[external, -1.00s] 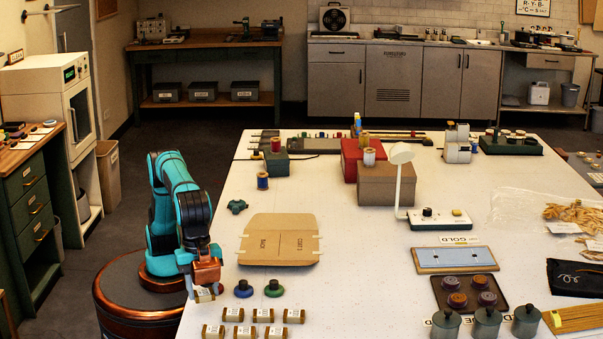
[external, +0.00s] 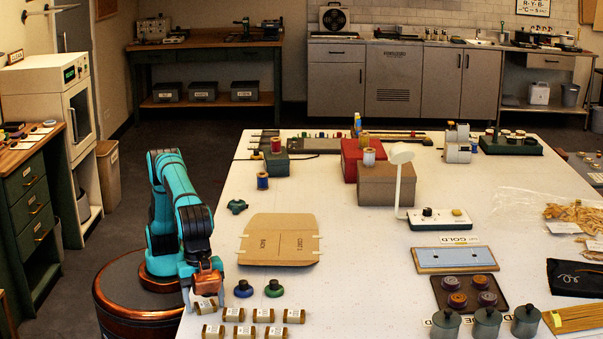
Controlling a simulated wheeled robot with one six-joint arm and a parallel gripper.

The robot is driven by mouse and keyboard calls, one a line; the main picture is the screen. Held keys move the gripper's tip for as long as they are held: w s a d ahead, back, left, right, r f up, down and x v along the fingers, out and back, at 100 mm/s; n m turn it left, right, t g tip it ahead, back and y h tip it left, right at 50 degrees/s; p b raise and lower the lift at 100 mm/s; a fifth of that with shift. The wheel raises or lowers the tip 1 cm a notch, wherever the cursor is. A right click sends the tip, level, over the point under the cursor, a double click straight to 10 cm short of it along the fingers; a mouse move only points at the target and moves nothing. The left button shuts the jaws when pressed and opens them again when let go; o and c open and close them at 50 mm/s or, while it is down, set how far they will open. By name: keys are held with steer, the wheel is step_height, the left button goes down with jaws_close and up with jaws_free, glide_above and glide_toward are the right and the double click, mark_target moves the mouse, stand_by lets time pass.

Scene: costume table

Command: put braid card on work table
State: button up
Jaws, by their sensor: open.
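A braid card (external: 206,308), a small tan piece with a white label, lies on the white work table (external: 340,290) near its front left edge. My gripper (external: 206,299) is just above this card. Its two pale fingertips are apart, one on each side of the card, and it is open. The gripper body hides part of the view behind the card. Whether the fingers still touch it is too small to tell.
Several similar cards (external: 264,315) lie in two rows just right of the gripper. A dark blue knob-like piece (external: 243,289) and a green one (external: 274,288) stand behind them. A flat cardboard pattern (external: 280,240) lies further back. Bare table lies right of the cards.

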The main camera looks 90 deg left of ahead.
step_height(320, 180, up, 12)
steer(key=a, duration=0.1)
steer(key=shift+s+a, duration=0.3)
steer(key=shift+s, duration=0.05)
steer(key=shift+r, duration=0.1)
